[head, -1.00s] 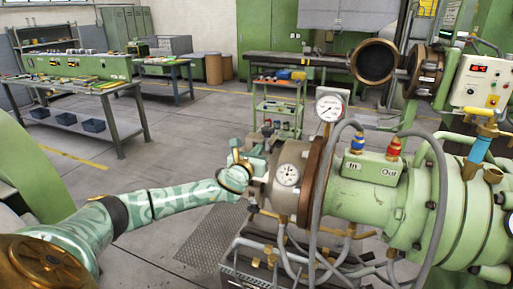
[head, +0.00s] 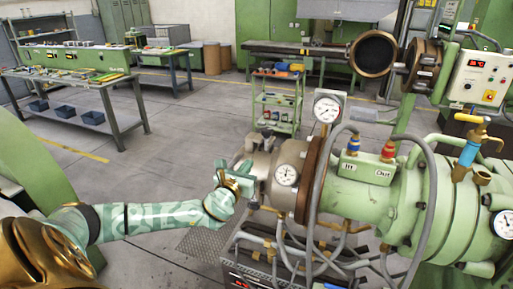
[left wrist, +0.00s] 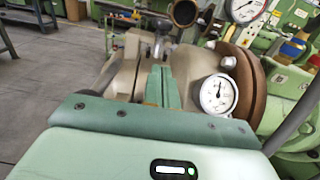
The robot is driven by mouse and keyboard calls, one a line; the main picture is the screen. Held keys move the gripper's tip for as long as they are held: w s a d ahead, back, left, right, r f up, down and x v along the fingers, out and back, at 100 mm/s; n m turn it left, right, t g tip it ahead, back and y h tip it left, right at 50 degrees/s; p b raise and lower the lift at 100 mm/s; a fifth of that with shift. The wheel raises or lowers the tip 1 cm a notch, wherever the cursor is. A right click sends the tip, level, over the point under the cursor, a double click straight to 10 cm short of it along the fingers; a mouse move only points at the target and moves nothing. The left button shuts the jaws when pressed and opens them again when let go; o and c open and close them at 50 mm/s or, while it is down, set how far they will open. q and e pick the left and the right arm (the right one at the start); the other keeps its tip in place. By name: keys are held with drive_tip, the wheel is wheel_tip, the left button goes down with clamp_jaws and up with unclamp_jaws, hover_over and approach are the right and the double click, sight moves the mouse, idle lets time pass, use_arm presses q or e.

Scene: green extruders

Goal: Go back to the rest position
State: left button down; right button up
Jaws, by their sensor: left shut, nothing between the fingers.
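My left arm comes in from the left in the head view, patterned green and white with gold joints. My left gripper (head: 236,177) is at its end, just left of the metal head of the green extruder (head: 375,195). In the left wrist view the two green fingers (left wrist: 162,88) are together with nothing between them, in front of the metal head. I cannot tell whether they touch it. A round gauge (head: 286,175) on the head is to the right of the gripper; it also shows in the left wrist view (left wrist: 217,93). My right gripper is not in view.
Pipes and hoses (head: 290,240) run below the extruder. A control box (head: 478,83) stands at the right. A green shelf cart (head: 277,100) is behind, and a workbench (head: 75,80) with tools is at the left. The floor between bench and extruder is clear.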

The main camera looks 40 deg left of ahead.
use_arm(q)
drive_tip(key=shift+s+d, duration=0.1)
drive_tip(key=shift+s, duration=0.2)
